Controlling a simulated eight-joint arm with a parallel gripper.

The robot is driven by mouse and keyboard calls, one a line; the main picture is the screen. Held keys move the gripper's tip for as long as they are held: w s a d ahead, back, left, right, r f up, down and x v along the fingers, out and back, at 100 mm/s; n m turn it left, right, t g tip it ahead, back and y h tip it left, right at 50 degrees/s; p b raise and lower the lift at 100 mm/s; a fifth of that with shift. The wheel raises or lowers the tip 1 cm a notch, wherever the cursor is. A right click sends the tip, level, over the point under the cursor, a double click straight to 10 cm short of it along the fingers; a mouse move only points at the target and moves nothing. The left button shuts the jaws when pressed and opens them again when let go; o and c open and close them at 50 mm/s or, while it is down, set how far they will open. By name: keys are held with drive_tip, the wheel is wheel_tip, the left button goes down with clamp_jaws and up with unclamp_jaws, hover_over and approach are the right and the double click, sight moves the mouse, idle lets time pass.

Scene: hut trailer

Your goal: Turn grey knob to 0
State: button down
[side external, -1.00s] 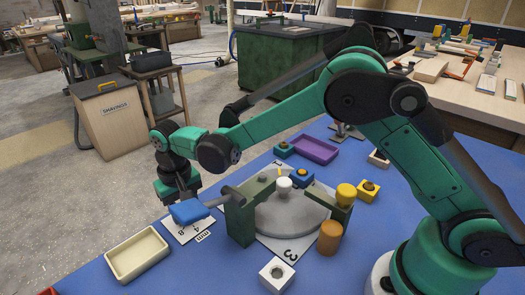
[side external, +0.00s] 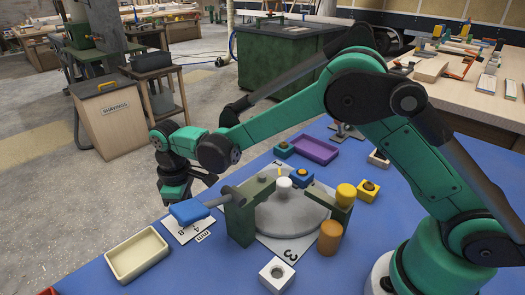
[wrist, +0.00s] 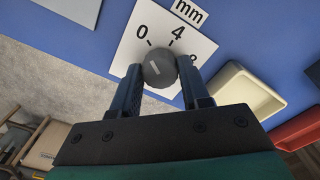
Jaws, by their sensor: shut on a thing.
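The grey knob (wrist: 160,64) is round with a short white line on its face. It sits on a white card (wrist: 136,42) marked 0, 4 and 8, with an "mm" label; the 8 is partly covered. The white line slants and seems to point towards the upper right or lower left; which end is the pointer I cannot tell. My gripper (wrist: 159,75) is shut on the knob, one finger on each side. In the side external view my gripper (side external: 176,203) points down at the card's far edge.
A grey disc (side external: 290,222) with a white knob is further right. The blue table's edge is near my gripper.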

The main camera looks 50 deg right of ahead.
drive_tip(key=shift+n, duration=0.5)
drive_tip(key=shift+c, duration=2.1)
unclamp_jaws()
drive_tip(key=shift+r, duration=2.85)
